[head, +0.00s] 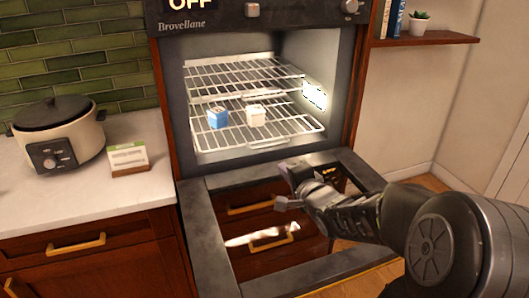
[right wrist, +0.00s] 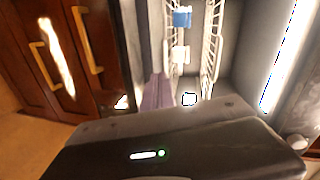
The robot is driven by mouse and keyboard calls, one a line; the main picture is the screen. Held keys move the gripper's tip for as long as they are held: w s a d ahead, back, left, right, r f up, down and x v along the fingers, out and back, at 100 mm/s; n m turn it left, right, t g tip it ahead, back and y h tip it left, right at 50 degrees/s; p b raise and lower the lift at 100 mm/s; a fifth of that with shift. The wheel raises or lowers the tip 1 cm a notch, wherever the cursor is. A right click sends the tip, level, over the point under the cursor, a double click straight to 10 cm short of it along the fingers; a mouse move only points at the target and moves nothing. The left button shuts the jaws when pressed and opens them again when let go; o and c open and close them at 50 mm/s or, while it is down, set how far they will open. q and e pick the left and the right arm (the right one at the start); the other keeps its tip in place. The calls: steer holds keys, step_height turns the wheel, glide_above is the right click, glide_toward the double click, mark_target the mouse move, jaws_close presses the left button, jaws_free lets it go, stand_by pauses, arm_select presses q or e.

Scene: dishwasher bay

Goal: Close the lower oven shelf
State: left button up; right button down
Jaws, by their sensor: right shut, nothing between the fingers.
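The oven (head: 175,120) is open, with its door (head: 225,240) folded down. The lower shelf (head: 285,128) is a wire rack whose front edge reaches further forward than the upper shelf (head: 240,78). A blue box (head: 217,118) and a white box (head: 255,115) stand on the lower shelf. My right gripper (head: 292,188) is shut and empty, above the open door and below and in front of the lower shelf, apart from it. In the right wrist view the lower shelf (right wrist: 171,40) shows turned sideways. My left gripper is not in view.
A rice cooker (head: 55,135) and a small card-like box (head: 127,158) stand on the counter (head: 90,190) at left. Drawers with brass handles (head: 270,240) show through the door's opening. A wall shelf (head: 440,38) with a plant is at upper right.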

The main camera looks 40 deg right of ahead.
mark_target(263, 147)
steer(key=shift+w+r+m, duration=0.1)
steer(key=shift+r+m, duration=0.25)
steer(key=shift+m, duration=0.65)
steer(key=shift+w+f, duration=0.1)
steer(key=x, duration=1.3)
steer(key=shift+w+d, duration=0.2)
steer(key=shift+w, duration=0.2)
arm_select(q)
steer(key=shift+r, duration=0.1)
